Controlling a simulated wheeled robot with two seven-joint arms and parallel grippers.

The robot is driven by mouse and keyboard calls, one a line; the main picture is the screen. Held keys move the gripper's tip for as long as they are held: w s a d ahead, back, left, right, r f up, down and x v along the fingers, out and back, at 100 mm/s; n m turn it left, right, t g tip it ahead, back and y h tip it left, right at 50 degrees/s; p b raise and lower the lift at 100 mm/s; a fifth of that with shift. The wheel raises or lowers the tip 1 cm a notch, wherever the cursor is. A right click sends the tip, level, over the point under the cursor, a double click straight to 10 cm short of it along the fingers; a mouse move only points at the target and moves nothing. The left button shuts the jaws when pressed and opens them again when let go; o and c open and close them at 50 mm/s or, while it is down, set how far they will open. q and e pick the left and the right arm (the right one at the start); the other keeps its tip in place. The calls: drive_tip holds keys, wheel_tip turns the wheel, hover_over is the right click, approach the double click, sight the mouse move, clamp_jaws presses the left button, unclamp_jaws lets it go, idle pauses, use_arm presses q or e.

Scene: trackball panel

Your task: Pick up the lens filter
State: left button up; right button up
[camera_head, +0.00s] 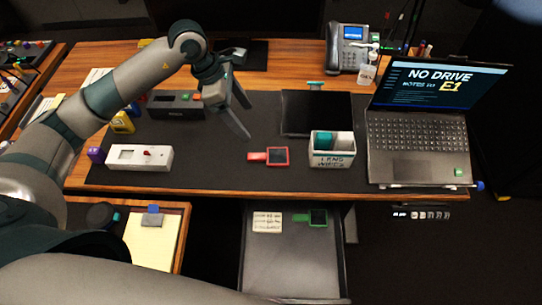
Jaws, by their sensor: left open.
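A red-framed square filter (277,156) with a short red handle on its left lies flat on the dark desk mat. A green-framed square filter (317,217), also with a side handle, lies in the open drawer below the desk. I cannot tell which of the two is the lens filter named in the task. My left gripper (247,121) is open and empty above the mat, up and to the left of the red filter and apart from it. My right gripper is not in view.
A white lens wipes box (332,160) stands right of the red filter, and a laptop (418,150) is further right. A white device (125,165) lies left on the mat (215,172). A black pad (317,112), a desk phone (350,45) and a notepad (153,240) also show.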

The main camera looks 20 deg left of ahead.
use_arm(q)
drive_tip(key=shift+s+d+r, duration=0.1)
drive_tip(key=shift+s, duration=0.05)
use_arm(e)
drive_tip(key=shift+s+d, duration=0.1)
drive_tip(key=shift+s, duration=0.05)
use_arm(q)
drive_tip(key=p, duration=0.4)
hover_over(263, 155)
drive_tip(key=f, duration=1)
drive_tip(key=shift+s+a+f, duration=0.1)
drive_tip(key=shift+a+f, duration=0.1)
drive_tip(key=shift+d+f, duration=0.15)
drive_tip(key=shift+f, duration=0.35)
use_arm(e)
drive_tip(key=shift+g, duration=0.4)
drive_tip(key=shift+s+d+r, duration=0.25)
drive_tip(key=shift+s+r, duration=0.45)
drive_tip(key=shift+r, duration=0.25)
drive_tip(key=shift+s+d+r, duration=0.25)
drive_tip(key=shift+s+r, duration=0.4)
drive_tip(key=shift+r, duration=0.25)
